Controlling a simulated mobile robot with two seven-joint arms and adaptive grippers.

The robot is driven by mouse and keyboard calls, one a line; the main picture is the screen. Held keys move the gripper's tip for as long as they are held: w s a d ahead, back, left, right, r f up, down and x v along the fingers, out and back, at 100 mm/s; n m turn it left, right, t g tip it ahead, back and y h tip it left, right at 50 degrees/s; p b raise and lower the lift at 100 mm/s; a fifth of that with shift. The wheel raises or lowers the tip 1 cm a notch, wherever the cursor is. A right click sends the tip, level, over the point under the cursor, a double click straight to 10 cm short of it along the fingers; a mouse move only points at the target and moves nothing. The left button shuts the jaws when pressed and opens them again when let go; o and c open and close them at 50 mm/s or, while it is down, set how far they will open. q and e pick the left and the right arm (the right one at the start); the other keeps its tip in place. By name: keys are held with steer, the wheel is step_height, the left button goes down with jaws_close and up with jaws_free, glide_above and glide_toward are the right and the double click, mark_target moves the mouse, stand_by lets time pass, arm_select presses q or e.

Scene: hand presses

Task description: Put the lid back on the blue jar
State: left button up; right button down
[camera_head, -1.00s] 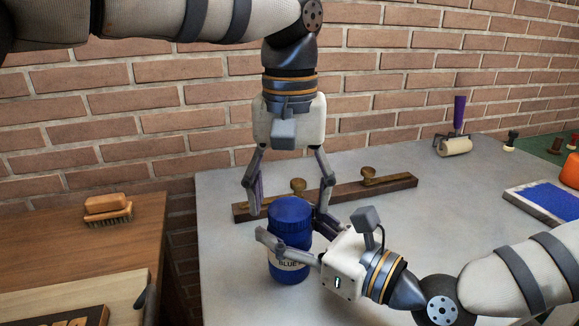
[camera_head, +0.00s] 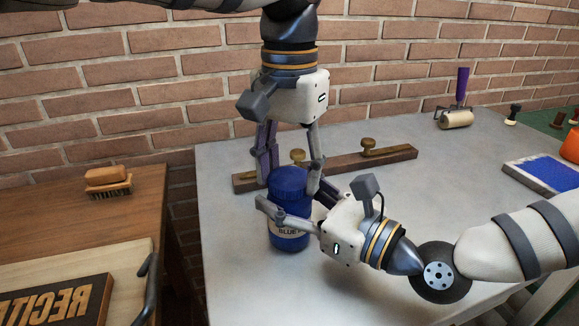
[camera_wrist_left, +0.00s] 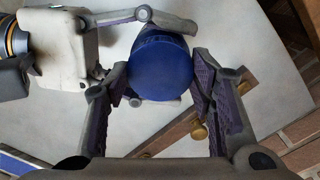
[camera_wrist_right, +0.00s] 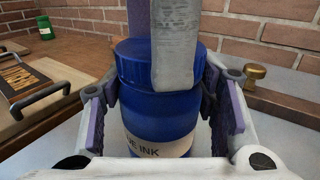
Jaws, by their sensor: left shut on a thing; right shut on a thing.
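The blue jar (camera_head: 288,238) stands upright on the grey table, its label partly readable as ink. The blue ribbed lid (camera_head: 288,182) sits on top of the jar, and it looks level in the right wrist view (camera_wrist_right: 132,66). My left gripper (camera_head: 289,176) points down from above and is shut on the lid, a finger on either side, as the left wrist view shows (camera_wrist_left: 160,70). My right gripper (camera_head: 292,205) reaches in from the right and is shut around the jar (camera_wrist_right: 158,125) just below the lid. A left finger hides part of the lid in the right wrist view.
A wooden bar with brass knobs (camera_head: 345,163) lies just behind the jar. A roller (camera_head: 456,119) and a blue ink slab (camera_head: 545,180) are farther right. A brush (camera_head: 108,181) is on the wooden table at left. The brick wall is close behind.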

arm_select(q)
steer(key=m, duration=0.3)
steer(key=o, duration=1.3)
steer(key=shift+r, duration=2.2)
step_height(320, 180, up, 4)
steer(key=n, duration=0.3)
steer(key=shift+f+n, duration=0.25)
steer(key=shift+n, duration=0.05)
steer(key=shift+c, duration=0.4)
